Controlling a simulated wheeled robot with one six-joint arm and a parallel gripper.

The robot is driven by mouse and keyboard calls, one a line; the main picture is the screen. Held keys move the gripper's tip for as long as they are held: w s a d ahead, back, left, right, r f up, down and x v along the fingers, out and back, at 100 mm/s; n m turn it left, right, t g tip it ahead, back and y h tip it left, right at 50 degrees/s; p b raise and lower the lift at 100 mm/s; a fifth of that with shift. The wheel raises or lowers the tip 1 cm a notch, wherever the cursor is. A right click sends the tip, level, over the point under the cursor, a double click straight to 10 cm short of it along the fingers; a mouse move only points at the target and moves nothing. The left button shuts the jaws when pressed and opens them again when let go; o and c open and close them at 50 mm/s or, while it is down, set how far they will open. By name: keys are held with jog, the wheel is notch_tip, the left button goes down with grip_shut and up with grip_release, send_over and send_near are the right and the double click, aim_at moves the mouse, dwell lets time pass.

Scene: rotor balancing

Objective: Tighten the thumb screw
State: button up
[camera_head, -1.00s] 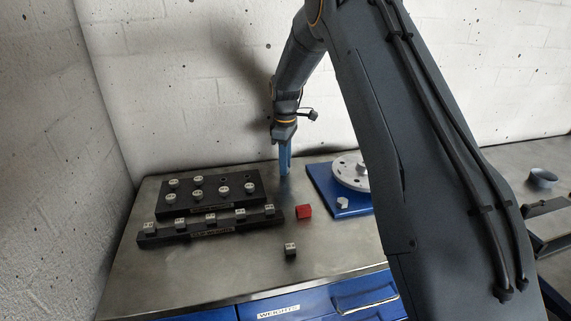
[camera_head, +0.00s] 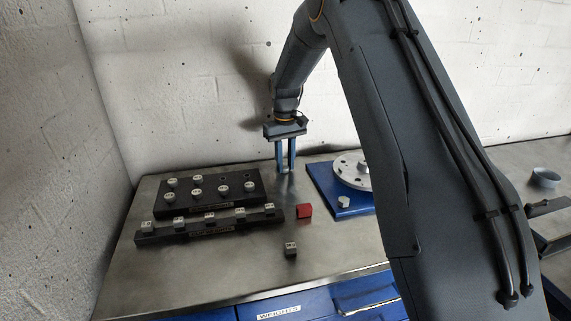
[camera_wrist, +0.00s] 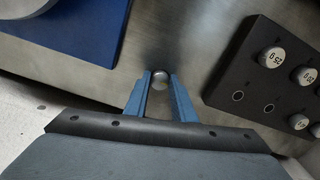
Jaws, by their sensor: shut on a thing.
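My gripper (camera_head: 285,170) points straight down at the back of the steel bench, between the black weight rack and the blue base. In the wrist view its blue fingers (camera_wrist: 160,78) are shut on a small round silver piece (camera_wrist: 161,74) at the tips. I cannot tell for sure whether this piece is the thumb screw or a weight. The rotor disc (camera_head: 351,169), pale with holes, sits on the blue base (camera_head: 326,182), partly hidden by my arm. A small pale block (camera_head: 343,202) is at the base's front.
The black rack (camera_head: 209,188) holds several round weights and has empty holes at its right end. A lower strip (camera_head: 190,229) in front bears several small blocks. A red cube (camera_head: 304,210) and a small grey block (camera_head: 290,249) stand on the bench, with clear steel around them.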

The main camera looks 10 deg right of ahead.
jog(key=m, duration=0.4)
jog(key=shift+m, duration=0.3)
jog(key=m, duration=0.4)
jog(key=shift+a+m+b, duration=0.1)
jog(key=shift+m+b, duration=0.2)
jog(key=shift+b, duration=0.05)
jog(key=m, duration=0.4)
jog(key=shift+m, duration=0.3)
jog(key=shift+w+m, duration=0.1)
jog(key=shift+m, duration=2.1)
jog(key=o, duration=1.1)
jog(key=shift+c, duration=0.2)
jog(key=shift+r, duration=0.1)
